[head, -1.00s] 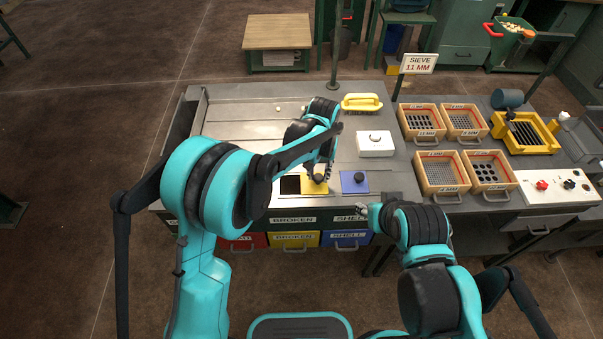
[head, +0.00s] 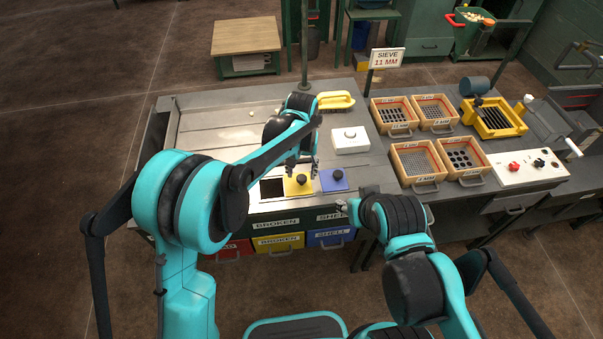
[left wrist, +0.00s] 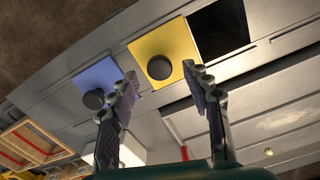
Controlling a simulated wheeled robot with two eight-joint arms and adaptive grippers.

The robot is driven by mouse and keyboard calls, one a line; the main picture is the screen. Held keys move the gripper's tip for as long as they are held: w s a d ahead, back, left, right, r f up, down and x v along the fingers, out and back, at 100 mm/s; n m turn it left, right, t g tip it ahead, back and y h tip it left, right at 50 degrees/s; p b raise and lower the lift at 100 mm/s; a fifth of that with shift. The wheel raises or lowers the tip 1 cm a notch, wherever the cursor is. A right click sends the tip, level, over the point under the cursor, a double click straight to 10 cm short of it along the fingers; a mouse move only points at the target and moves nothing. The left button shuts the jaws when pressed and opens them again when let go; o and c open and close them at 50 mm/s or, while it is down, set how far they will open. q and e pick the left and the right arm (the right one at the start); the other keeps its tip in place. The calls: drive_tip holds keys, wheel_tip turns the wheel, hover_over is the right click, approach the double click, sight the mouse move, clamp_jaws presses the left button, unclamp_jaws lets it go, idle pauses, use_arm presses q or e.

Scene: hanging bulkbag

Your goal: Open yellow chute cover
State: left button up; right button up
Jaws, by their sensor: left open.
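The yellow chute cover (head: 299,185) is a flat square plate with a black round knob, lying on the bench top. A dark square opening (head: 271,188) is beside it on the left, and the blue cover (head: 333,180) is on its right. In the left wrist view, the yellow cover (left wrist: 172,45) shows beyond my fingertips. My left gripper (head: 303,168) is open and empty; its fingers (left wrist: 161,79) point toward the black knob, apart from each other, and no contact is clear. My right gripper (head: 342,207) is near the bench's front edge, mostly hidden behind its arm.
A white box (head: 350,140) and a yellow-handled brush (head: 336,100) are behind the covers. Sieve trays (head: 418,163) stand on the right. Labelled red, yellow and blue bins (head: 278,243) sit below the front edge. The metal tray (head: 215,135) at left is mostly clear.

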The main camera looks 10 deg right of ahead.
sight(301, 178)
use_arm(q)
wheel_tip(301, 178, up, 10)
idle(0.3)
drive_tip(key=shift+r, duration=0.1)
drive_tip(key=s+a+r+n+t+b, duration=0.15)
drive_tip(key=s+a, duration=0.25)
drive_tip(key=a, duration=0.4)
drive_tip(key=s+a+r+t, duration=0.25)
drive_tip(key=s+a, duration=0.25)
drive_tip(key=a, duration=0.3)
drive_tip(key=s+a+f+n+t+b, duration=0.1)
drive_tip(key=s+a+f+t, duration=0.2)
drive_tip(key=s+a, duration=0.7)
wheel_tip(301, 178, down, 2)
drive_tip(key=shift+s+a+f, duration=0.15)
drive_tip(key=shift+s+f, duration=0.05)
drive_tip(key=shift+s, duration=0.2)
drive_tip(key=shift+n, duration=0.25)
